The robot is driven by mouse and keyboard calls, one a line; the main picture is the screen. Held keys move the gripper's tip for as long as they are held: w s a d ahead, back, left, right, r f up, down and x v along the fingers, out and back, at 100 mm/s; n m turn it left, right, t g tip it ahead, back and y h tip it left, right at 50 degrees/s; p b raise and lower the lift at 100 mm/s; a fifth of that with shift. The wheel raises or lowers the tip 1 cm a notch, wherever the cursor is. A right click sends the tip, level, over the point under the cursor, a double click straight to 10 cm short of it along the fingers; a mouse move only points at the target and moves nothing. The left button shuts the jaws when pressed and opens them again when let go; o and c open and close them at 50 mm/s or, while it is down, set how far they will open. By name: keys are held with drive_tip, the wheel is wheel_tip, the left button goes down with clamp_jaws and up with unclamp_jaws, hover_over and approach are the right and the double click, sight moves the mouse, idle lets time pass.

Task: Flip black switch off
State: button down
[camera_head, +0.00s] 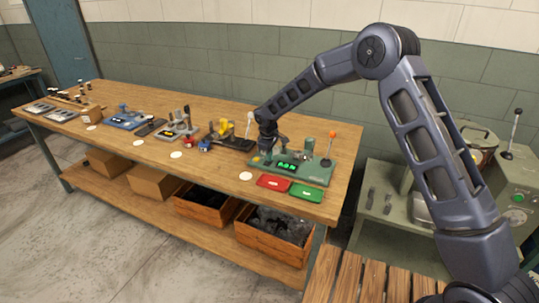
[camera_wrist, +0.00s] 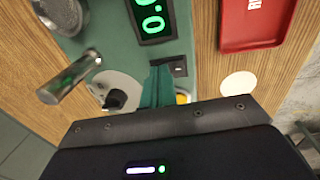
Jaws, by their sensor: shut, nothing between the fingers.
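The green machine (camera_head: 318,172) stands at the right end of the long workbench, with a lit green display (camera_head: 288,167), which also shows in the wrist view (camera_wrist: 152,17). A small black switch (camera_wrist: 179,66) sits in a dark plate just below the display in the wrist view. My gripper (camera_head: 266,152) is over the left part of the machine. In the wrist view its narrow shut fingers (camera_wrist: 158,68) look greenish and end just left of the switch, close to it. I cannot tell whether they touch. The switch is too small to make out in the head view.
A metal handle (camera_wrist: 70,78) and a black knob (camera_wrist: 116,99) are left of the fingers. An orange-knobbed lever (camera_head: 332,135) rises at the machine's right. A red tray (camera_head: 273,182) and a green tray (camera_head: 306,192) lie in front. Several other devices fill the bench leftward.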

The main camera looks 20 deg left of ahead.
sight(268, 163)
drive_tip(key=shift+f, duration=0.1)
drive_tip(key=shift+w+d+f+g, duration=0.1)
drive_tip(key=shift+w+f+g, duration=0.1)
drive_tip(key=shift+f+g, duration=0.25)
drive_tip(key=shift+s, duration=1.15)
wheel_tip(268, 163, up, 15)
drive_tip(key=shift+w, duration=0.2)
